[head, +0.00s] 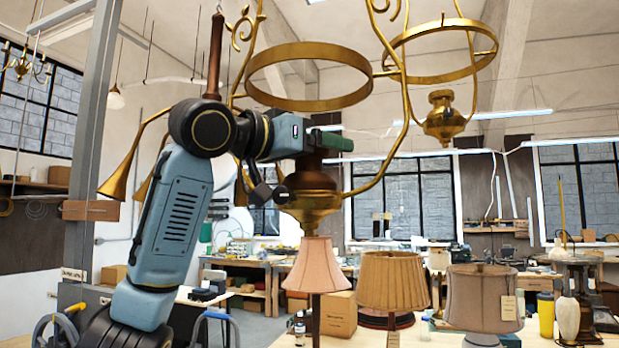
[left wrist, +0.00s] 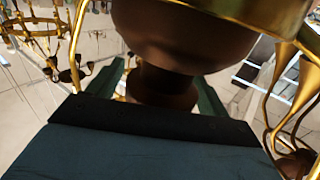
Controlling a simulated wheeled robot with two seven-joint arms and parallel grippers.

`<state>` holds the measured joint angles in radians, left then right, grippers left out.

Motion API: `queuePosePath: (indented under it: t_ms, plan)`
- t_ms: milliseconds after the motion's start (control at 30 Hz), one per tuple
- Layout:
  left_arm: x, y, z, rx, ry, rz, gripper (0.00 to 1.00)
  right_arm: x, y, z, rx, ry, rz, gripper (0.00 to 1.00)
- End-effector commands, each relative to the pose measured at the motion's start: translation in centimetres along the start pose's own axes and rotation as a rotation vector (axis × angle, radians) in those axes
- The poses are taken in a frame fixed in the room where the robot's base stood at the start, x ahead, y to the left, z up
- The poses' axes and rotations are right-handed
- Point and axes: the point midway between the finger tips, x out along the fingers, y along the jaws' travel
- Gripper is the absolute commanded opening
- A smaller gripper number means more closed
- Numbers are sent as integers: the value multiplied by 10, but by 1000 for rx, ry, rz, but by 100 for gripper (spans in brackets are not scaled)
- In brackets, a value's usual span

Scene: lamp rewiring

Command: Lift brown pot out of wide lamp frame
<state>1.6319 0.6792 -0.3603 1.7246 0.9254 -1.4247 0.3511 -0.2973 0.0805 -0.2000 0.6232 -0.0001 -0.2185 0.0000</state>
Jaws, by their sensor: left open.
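The wide lamp frame hangs in the head view, with a large brass ring (head: 248,82) on top and curved brass arms leading down to a brass cup (head: 312,205). The brown pot (head: 308,178) sits in that cup, its lower part hidden by the rim. My left gripper (head: 325,141) reaches in from the left below the ring, at the pot's neck. In the left wrist view, the pot's round body (left wrist: 185,38) fills the top, and its narrower neck (left wrist: 160,86) stands between the two open green fingers. Finger contact cannot be told. My right gripper is not in view.
A second brass frame with a ring (head: 440,78) and small brass cup (head: 444,118) hangs to the right. Shaded lamps, such as the pleated one (head: 393,280), stand on the bench below. Curved brass arms (head: 395,150) pass close to my gripper.

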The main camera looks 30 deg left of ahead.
Motion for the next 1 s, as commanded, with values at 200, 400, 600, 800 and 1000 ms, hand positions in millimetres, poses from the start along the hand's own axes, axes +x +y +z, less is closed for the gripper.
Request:
queuePosePath:
  t_ms: [200, 400, 600, 800, 1000]
  plan:
    - [0, 0, 0, 0, 0, -1, 72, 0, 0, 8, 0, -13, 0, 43]
    - [0, 0, 0, 0, 0, -1, 46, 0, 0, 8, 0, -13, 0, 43]
    - [-1, 0, 0, 0, 0, -1, 20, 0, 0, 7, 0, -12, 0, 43]
    - [-1, 0, -1, 0, 3, -1, 11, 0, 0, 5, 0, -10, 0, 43]
    - [-1, 0, -3, 0, 4, 0, 11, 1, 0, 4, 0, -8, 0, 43]
